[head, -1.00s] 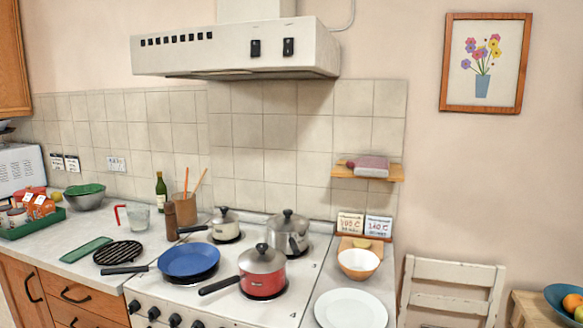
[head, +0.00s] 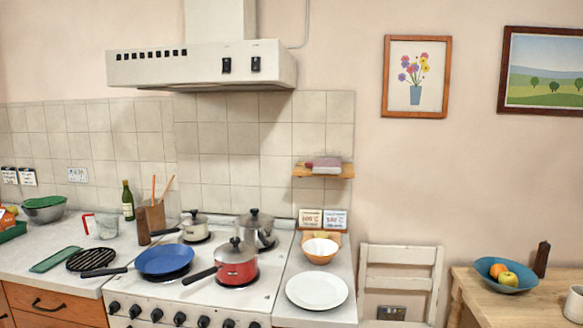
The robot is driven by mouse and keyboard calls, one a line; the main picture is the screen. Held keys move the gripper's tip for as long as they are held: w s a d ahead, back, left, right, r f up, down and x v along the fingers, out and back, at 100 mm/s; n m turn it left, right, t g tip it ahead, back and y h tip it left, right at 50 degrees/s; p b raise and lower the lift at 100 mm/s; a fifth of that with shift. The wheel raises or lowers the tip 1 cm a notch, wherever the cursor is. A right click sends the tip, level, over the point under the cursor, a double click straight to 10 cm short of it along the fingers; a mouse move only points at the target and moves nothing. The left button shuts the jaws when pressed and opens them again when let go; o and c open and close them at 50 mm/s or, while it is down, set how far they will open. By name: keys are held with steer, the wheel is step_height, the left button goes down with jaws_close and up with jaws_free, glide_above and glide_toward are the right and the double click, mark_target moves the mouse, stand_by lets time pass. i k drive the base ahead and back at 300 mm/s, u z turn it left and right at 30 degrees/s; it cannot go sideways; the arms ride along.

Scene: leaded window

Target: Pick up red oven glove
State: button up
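A folded, dusky red and pale item (head: 324,164) lies on a small wooden wall shelf (head: 347,171) to the right of the stove. It looks like the red oven glove, but it is small and I cannot make out its shape for sure. Its top is reddish and its front side is greyish white. My gripper is not in view.
Below the shelf, the narrow counter holds two small cards, a bowl (head: 320,250) and a white plate (head: 317,291). The stove left of it carries a red pot (head: 235,266), a blue pan (head: 164,260) and other pots. A white chair (head: 400,280) and a wooden table (head: 545,303) stand right.

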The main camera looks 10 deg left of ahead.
mark_target(322, 165)
steer(key=i, duration=1.35)
steer(key=u, duration=2.35)
